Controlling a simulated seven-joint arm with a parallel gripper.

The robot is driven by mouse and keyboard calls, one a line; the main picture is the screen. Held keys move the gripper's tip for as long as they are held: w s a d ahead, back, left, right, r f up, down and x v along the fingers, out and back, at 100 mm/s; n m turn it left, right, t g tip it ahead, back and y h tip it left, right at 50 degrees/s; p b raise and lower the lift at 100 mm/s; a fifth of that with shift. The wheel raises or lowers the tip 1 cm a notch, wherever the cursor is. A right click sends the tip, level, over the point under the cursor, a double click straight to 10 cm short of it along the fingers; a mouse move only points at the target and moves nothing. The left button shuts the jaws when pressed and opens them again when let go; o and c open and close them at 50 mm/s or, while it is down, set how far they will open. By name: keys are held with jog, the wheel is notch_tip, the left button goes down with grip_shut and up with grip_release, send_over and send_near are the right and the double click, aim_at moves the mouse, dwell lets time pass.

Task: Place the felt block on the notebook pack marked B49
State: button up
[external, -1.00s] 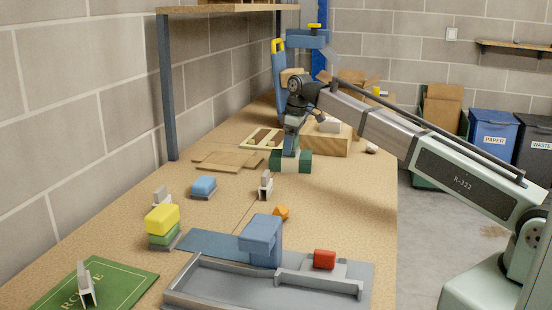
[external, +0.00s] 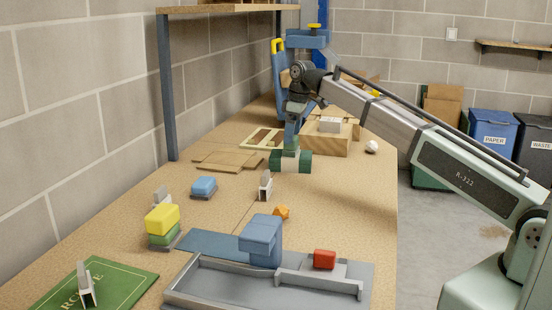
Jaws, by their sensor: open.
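A dark green pack with a pale band (external: 291,160), looking like a banded notebook pack, rests on the table below my gripper. No B49 marking is readable on it. A small dark green piece (external: 291,144), possibly the felt block, shows on top of the pack, just under the fingers; its outline is too small to be sure. My gripper (external: 293,137) is open and points down over the pack. I cannot tell whether its fingertips still touch the small piece.
Nearer are a blue block (external: 204,186), a yellow block (external: 162,218) over green, an orange piece (external: 281,212) and a grey tray (external: 205,284) with a red block (external: 324,259). A white ball (external: 371,147) lies right.

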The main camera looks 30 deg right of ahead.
aim_at(296, 138)
notch_tip(296, 138, up, 8)
jog(key=shift+s+d+f, duration=0.15)
jog(key=shift+s+d, duration=0.25)
jog(key=shift+s, duration=0.05)
